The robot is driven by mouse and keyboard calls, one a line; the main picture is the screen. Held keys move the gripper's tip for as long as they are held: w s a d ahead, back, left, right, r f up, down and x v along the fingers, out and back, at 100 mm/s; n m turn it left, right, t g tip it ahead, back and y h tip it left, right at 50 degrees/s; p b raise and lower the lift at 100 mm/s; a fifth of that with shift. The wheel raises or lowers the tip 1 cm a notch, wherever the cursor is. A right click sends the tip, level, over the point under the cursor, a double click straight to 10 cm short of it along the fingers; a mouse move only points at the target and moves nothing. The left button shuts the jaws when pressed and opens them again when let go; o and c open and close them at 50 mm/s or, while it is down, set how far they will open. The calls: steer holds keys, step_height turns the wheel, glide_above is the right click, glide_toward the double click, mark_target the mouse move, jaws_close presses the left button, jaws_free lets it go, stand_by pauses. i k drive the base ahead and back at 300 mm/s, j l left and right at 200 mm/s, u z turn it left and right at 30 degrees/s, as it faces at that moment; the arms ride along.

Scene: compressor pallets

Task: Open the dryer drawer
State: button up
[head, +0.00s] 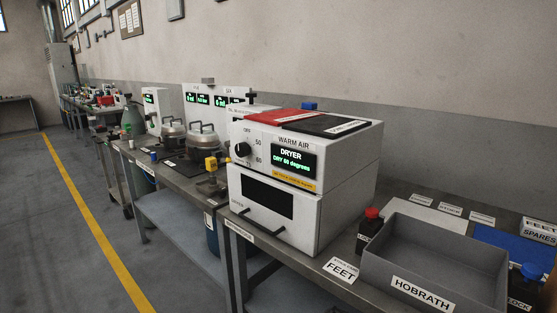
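The dryer (343,157) is a white box on the bench, with a black dial and a lit display on its upper front. The display reads "DRY 60 degrees". The dryer drawer (308,212) is the lower part of the front, with a dark window (267,197) in it. A dark bar handle (262,226) runs low across the drawer front. The drawer front looks shut, in line with the body above. My gripper is not in view, so its place relative to the handle cannot be told.
A grey HOBRATH tray (436,286) and a red-capped bottle (370,230) stand right of the dryer. A red pad (279,117) and a black pad (325,125) lie on top. Pots (203,138) stand to the left. The floor (78,235) in front is clear.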

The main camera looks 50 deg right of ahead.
mark_target(291, 215)
steer(key=z, duration=1.8)
